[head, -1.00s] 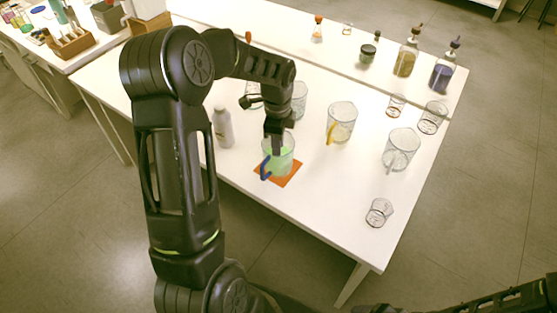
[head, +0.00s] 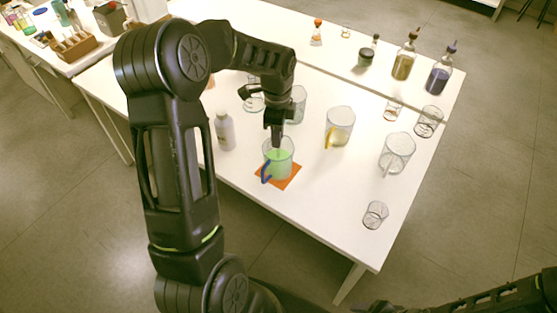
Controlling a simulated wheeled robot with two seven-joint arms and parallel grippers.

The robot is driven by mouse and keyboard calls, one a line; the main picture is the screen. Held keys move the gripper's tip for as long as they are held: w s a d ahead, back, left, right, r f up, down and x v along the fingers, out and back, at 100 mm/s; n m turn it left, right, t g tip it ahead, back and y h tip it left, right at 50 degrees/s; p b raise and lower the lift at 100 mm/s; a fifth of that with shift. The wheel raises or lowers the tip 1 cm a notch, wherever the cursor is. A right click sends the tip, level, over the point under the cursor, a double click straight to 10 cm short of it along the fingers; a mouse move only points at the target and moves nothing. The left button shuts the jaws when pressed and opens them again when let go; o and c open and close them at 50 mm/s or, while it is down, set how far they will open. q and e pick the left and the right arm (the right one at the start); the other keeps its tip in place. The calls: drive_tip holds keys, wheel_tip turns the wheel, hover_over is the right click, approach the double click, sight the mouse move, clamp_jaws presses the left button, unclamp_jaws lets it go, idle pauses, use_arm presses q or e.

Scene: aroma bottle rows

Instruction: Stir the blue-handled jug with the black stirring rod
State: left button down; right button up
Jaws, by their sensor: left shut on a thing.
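The blue-handled jug (head: 284,170) is clear, holds green liquid and stands upright on an orange mat (head: 293,182). Its blue handle (head: 265,172) faces the left front. My left gripper (head: 277,141) points down just over the jug's mouth and is shut on the black stirring rod. The rod is mostly hidden by the fingers; only a short thin piece seems to show below them, at the jug's mouth. How deep it reaches, I cannot tell. My right gripper is out of view; only part of my right arm shows at the lower right.
A yellow-handled jug (head: 340,126), a clear jug (head: 397,153) and a small glass (head: 375,214) stand to the right. Beakers stand behind my gripper. Pump bottles (head: 404,62) line the back. The table front is clear.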

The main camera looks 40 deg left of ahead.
use_arm(q)
drive_tip(key=shift+r+p, duration=2.4)
drive_tip(key=shift+r, duration=1.3)
